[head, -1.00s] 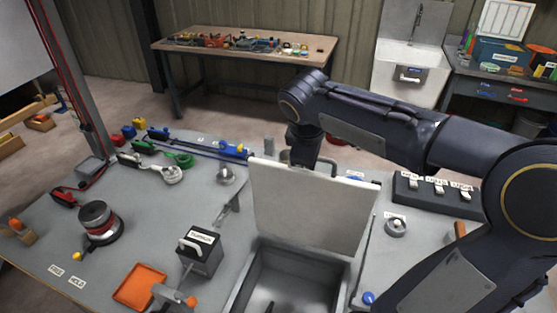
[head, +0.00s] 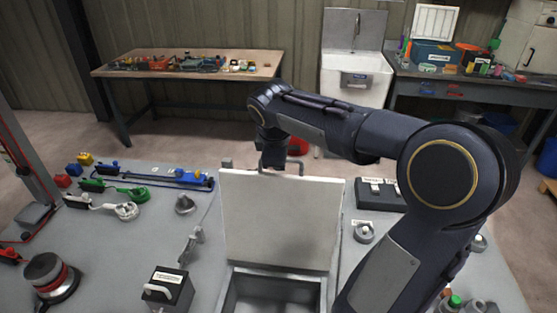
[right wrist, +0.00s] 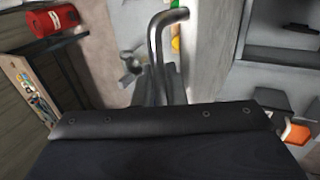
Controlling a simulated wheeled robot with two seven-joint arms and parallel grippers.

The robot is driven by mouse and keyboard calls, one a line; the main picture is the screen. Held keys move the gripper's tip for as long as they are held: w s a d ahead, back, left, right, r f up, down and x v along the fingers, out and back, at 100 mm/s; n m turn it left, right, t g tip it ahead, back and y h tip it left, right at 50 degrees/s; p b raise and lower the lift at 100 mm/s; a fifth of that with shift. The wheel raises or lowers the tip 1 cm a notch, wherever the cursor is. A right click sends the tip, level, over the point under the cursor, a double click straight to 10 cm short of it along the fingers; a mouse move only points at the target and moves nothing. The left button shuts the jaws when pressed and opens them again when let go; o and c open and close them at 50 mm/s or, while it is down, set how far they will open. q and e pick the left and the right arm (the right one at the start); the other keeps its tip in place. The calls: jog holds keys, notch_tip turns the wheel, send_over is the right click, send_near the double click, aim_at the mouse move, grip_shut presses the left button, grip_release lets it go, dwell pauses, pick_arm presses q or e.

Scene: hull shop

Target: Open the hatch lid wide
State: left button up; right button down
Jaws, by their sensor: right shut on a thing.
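The hatch lid (head: 280,222) is a pale grey panel. It stands raised, close to upright, at the back edge of the open hatch box (head: 275,291), whose inside shows in front of it. My right gripper (head: 273,160) is behind the lid's top edge, shut on the lid's bent metal handle (right wrist: 168,30). In the right wrist view the gripper (right wrist: 157,85) meets the lower end of that handle. The exact grip is partly hidden behind the lid in the head view. My left gripper is not in view.
A black box with a pale handle (head: 168,287) stands left of the hatch. A switch block (head: 380,194) and a round knob (head: 364,232) lie to the right, near my arm. A workbench (head: 190,68) and a sink (head: 356,75) stand beyond, across open floor.

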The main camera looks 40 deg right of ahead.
jog(key=c, duration=1.6)
grip_release()
jog(key=shift+a+r, duration=0.1)
jog(key=shift+r, duration=0.05)
jog(key=v, duration=0.7)
jog(key=shift+r, duration=0.35)
jog(key=shift+s, duration=0.1)
jog(key=s+a+f+m+t+y, duration=0.1)
jog(key=s+a+f+m+y, duration=0.1)
jog(key=s+a+f, duration=0.3)
jog(key=s+a+f+m+y, duration=0.3)
jog(key=s+a+f+m, duration=0.1)
jog(key=a, duration=0.4)
jog(key=s+a+f+m+t+y, duration=0.1)
jog(key=s+a+f+m+y, duration=0.1)
jog(key=s+a+f, duration=0.3)
jog(key=shift+s+a+f+m+t+y, duration=0.3)
jog(key=shift+s+a+f+m, duration=0.1)
jog(key=shift+s+a+m, duration=0.3)
